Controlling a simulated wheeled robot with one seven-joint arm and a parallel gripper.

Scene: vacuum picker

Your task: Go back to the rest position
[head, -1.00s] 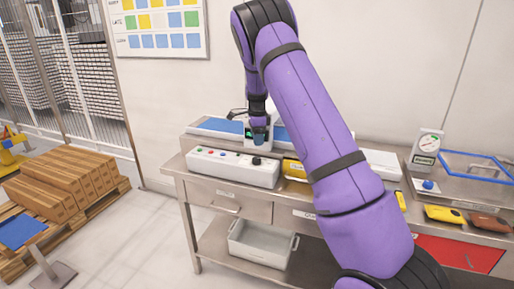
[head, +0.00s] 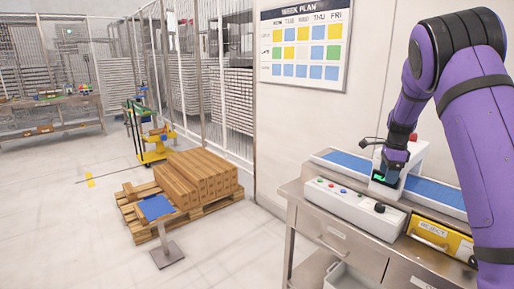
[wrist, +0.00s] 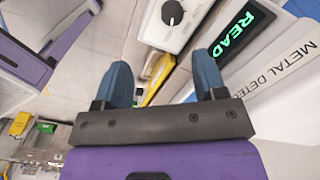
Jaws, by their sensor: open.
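My gripper (head: 394,168) hangs at the end of my purple arm, beside the white metal detector (head: 413,158) on the steel bench. In the wrist view my gripper (wrist: 163,78) has its two blue fingers apart, with nothing between them. The wrist view also shows the detector's green-lit display (wrist: 240,36) and a black knob (wrist: 172,13) on a white panel close beyond the fingertips. I cannot tell whether the fingers touch anything.
A white control box (head: 352,207) with buttons and a knob stands at the bench front, beside a yellow reject bin (head: 436,236). A blue conveyor belt (head: 348,162) runs through the detector. Boxes on a pallet (head: 190,208) and a blue-topped stand (head: 157,208) occupy the floor left.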

